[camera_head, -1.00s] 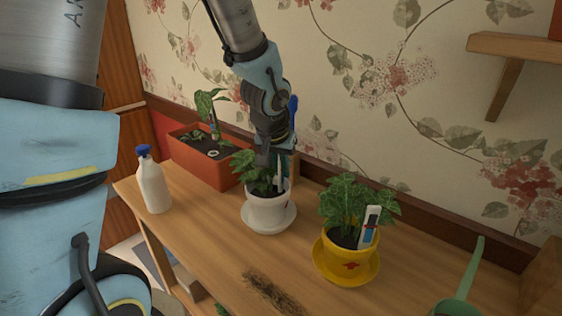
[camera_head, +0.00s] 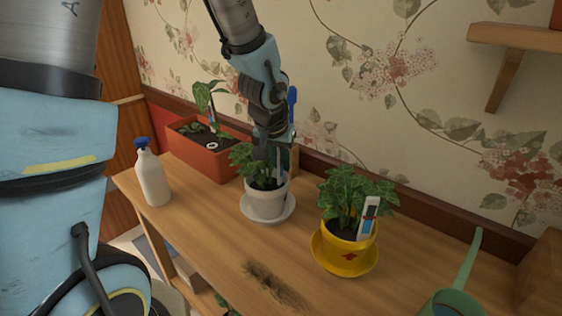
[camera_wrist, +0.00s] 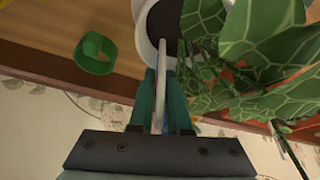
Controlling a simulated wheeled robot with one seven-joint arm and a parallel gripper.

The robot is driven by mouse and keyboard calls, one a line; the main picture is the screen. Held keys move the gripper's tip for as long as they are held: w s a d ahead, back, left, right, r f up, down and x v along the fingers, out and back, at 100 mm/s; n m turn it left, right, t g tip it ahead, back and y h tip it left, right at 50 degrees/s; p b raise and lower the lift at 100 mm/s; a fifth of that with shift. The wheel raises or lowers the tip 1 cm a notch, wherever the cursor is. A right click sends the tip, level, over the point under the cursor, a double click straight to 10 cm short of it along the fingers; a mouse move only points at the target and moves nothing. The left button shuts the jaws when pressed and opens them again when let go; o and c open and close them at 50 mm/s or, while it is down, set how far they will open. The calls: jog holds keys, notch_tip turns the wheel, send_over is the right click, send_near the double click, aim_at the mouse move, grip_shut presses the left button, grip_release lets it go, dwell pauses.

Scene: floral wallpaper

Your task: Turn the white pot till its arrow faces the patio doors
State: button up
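The white pot (camera_head: 266,206) stands upright on a white saucer (camera_head: 268,219) on the bench, with a leafy plant (camera_head: 246,166) and a pale tag (camera_head: 280,170) in it. I cannot make out an arrow on it. My gripper (camera_head: 268,152) points down over the back of the pot, among the leaves. In the wrist view, its teal fingers (camera_wrist: 165,95) are close together beside the white rim (camera_wrist: 141,25). The tag (camera_wrist: 160,95) runs between them. I cannot tell whether they grip it or the rim. The patio doors are not recognisable in view.
A yellow pot (camera_head: 349,246) with a red arrow stands to the right. An orange planter (camera_head: 209,161) and a white bottle (camera_head: 152,181) are to the left. A green watering can (camera_head: 452,302) is at lower right. Spilled soil (camera_head: 270,284) lies in front. The wrist view shows a green object (camera_wrist: 95,54).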

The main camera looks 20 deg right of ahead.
jog(key=o, duration=0.4)
jog(key=p+v, duration=0.1)
jog(key=v, duration=0.9)
jog(key=shift+s+a+r, duration=0.1)
jog(key=shift+r, duration=0.3)
